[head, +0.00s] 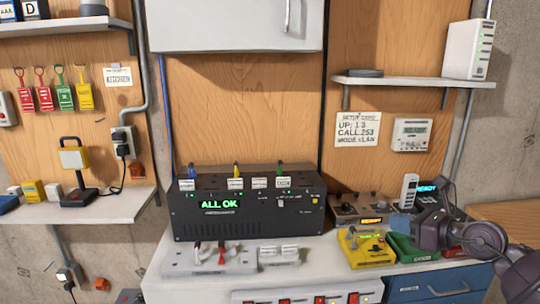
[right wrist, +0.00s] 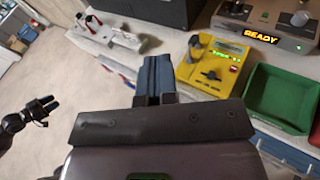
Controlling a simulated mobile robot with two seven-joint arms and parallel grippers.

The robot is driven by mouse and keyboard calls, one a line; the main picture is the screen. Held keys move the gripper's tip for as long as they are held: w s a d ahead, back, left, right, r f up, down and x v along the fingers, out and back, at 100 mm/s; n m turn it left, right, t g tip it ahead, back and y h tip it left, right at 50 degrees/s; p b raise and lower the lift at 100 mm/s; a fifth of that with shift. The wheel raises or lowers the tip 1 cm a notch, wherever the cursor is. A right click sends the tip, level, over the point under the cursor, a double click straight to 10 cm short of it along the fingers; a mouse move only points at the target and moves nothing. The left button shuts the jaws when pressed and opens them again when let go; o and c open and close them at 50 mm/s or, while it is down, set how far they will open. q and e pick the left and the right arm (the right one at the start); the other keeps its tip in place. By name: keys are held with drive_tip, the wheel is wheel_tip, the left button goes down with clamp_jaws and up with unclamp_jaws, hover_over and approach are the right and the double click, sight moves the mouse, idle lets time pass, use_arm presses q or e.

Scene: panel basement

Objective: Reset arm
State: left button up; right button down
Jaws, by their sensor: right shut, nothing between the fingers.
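My right arm comes in from the right in the head view. Its dark gripper (head: 430,228) is in front of the right part of the bench, near the green tray (head: 408,246). In the right wrist view the two blue-grey fingers (right wrist: 153,75) are together with nothing between them, beside the yellow device (right wrist: 212,66). My left gripper (right wrist: 42,110) shows small at the left edge of the right wrist view, over the floor; its jaw state is unclear. It is not in the head view.
A black panel box (head: 250,215) reading "ALL OK" stands on the bench. The yellow device (head: 366,248) and a grey console (head: 372,207) are to its right. A white cabinet (head: 235,25) hangs above. Shelves (head: 400,82) are on the wall. Open floor (right wrist: 50,70) shows at left.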

use_arm(q)
drive_tip(key=shift+s+f, duration=0.2)
drive_tip(key=shift+s, duration=0.05)
use_arm(e)
drive_tip(key=s+a+f+n+h, duration=0.1)
drive_tip(key=s+f+n+h, duration=0.8)
drive_tip(key=s+f+n, duration=2)
wheel_tip(320, 180, down, 4)
drive_tip(key=shift+a+r+n+h, duration=0.1)
drive_tip(key=shift+a+n+h, duration=0.3)
use_arm(q)
drive_tip(key=shift+s+a+f, duration=0.1)
drive_tip(key=shift+s+f, duration=0.05)
drive_tip(key=shift+s, duration=0.05)
